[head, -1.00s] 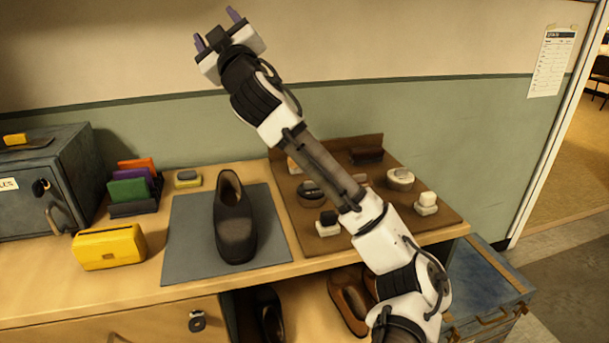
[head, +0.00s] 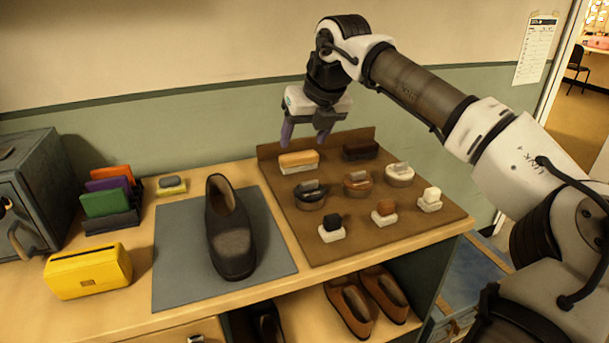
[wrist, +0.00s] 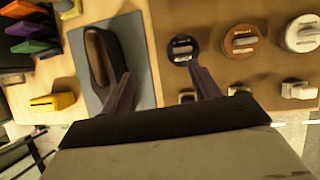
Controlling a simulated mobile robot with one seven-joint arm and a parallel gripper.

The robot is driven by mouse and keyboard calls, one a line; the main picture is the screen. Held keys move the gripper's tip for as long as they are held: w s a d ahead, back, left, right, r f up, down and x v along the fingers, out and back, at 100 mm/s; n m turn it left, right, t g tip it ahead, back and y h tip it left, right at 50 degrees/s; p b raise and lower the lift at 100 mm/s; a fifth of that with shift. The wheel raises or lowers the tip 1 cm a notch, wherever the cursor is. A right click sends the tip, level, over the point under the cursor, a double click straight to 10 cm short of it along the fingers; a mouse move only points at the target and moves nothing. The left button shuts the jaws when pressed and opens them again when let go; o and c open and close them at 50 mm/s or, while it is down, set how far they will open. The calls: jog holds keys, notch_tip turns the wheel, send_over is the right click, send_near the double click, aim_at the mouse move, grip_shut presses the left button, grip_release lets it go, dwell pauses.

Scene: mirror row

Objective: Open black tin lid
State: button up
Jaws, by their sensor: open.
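The black tin (head: 309,196) is round with a raised grip on its lid. It stands at the left of the middle row on the brown board (head: 400,235), lid on. It also shows in the wrist view (wrist: 182,49), just beyond the right fingertip. My gripper (head: 304,140) is open and empty, pointing down above the back left part of the board. In the wrist view its purple fingers (wrist: 158,78) are spread, one over the shoe's edge and one near the black tin. I cannot tell the exact height gap.
A brown tin (head: 357,184) and a white tin (head: 399,175) stand to the right. Brushes (head: 298,161) lie behind, small daubers (head: 332,228) in front. A dark shoe (head: 232,240) stands on the grey mat (head: 180,270) to the left, beside a yellow box (head: 88,271).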

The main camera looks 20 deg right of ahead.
aim_at(309, 181)
jog(key=shift+g+h, duration=0.3)
jog(key=shift+h, duration=0.3)
jog(key=d+b+x, duration=0.1)
jog(key=b+x, duration=0.1)
jog(key=x, duration=0.2)
jog(key=s+d+b+x, duration=0.1)
jog(key=b+x, duration=0.1)
jog(key=x, duration=0.3)
jog(key=b+x, duration=0.3)
jog(key=x, duration=0.1)
jog(key=shift+d+f, duration=0.4)
jog(key=shift+f, duration=0.2)
grip_shut()
jog(key=shift+r, duration=0.1)
